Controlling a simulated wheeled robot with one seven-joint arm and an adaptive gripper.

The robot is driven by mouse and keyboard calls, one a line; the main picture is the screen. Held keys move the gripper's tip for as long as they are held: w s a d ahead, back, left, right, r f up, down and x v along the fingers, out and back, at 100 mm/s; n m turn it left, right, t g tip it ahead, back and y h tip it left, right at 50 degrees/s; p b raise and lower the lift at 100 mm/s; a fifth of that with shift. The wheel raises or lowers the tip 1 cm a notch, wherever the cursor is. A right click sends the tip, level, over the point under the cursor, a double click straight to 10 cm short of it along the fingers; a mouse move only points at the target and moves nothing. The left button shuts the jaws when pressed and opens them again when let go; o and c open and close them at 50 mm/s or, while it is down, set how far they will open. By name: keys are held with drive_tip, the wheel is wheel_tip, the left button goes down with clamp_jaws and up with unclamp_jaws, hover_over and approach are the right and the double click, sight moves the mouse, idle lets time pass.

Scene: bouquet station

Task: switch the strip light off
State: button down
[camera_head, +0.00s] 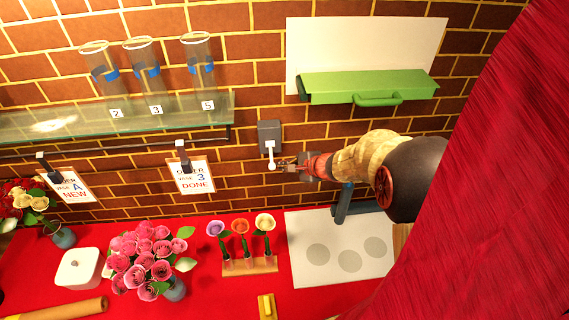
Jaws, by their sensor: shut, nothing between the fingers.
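A dark grey switch box (269,130) is fixed to the brick wall near the middle of the view. Its white lever (271,154) hangs down with a round knob at the lower end. My gripper (283,166) is shut and empty. Its tips point left and are right beside the lever's knob; I cannot tell whether they touch it. The strip light itself cannot be made out for certain, but the wall is lit by a warm light.
A green box with a handle (378,98) juts from the wall above my arm. A glass shelf (70,122) with glass tubes is at upper left. Order cards (191,175) hang below it. Flowers (148,255) and a white board (305,230) are on the red table. Red cloth (500,190) covers the right.

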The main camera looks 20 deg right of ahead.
drive_tip(key=shift+r, duration=0.2)
drive_tip(key=r+g+p, duration=0.1)
drive_tip(key=p, duration=0.1)
drive_tip(key=r+g+p, duration=0.1)
drive_tip(key=r+p, duration=0.1)
drive_tip(key=p, duration=0.1)
drive_tip(key=r+p, duration=0.2)
drive_tip(key=shift+s+a+r+m+g+p, duration=0.1)
drive_tip(key=shift+s+r+m+g+p, duration=0.05)
drive_tip(key=shift+s+m+g+p, duration=0.25)
drive_tip(key=shift+w, duration=0.1)
drive_tip(key=shift+r+p, duration=0.45)
drive_tip(key=shift+r, duration=0.35)
drive_tip(key=shift+f, duration=0.1)
